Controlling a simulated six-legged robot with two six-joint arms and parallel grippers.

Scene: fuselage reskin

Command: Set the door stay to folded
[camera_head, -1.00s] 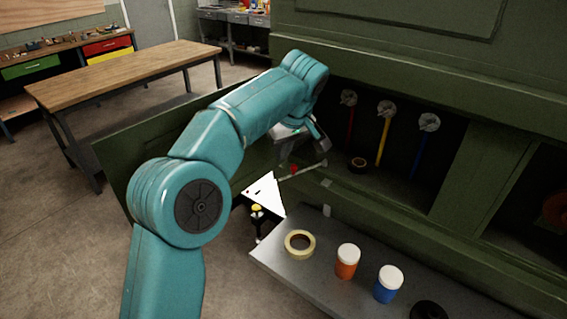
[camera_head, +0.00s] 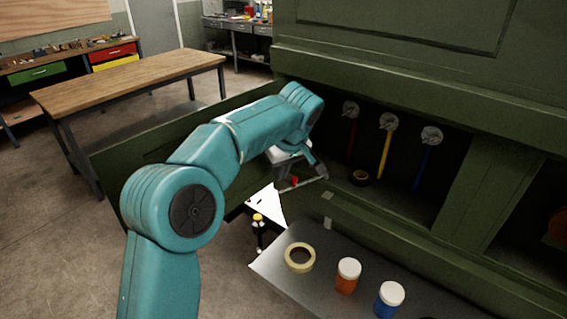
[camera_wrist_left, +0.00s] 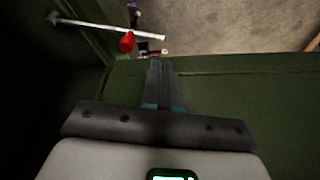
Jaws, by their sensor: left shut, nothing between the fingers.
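The door stay (camera_head: 310,182) is a thin pale metal bar with a red knob. It runs between the open green door (camera_head: 120,185) and the cabinet opening. In the left wrist view the stay (camera_wrist_left: 85,25) crosses the upper left, its red knob hanging below the bar. My left gripper (camera_head: 319,168) is just above the stay in the head view, with its fingers together and empty. In the left wrist view the fingertips (camera_wrist_left: 157,62) are below and right of the knob, apart from it. My forearm hides part of the door. My right gripper is not in view.
A grey shelf (camera_head: 275,267) below holds a tape roll (camera_head: 300,257) and jars with orange (camera_head: 347,283) and blue (camera_head: 387,306) bodies. The cabinet holds hanging coloured tools (camera_head: 384,145) and a dark roll (camera_head: 359,177). A wooden table (camera_head: 130,80) stands behind the door.

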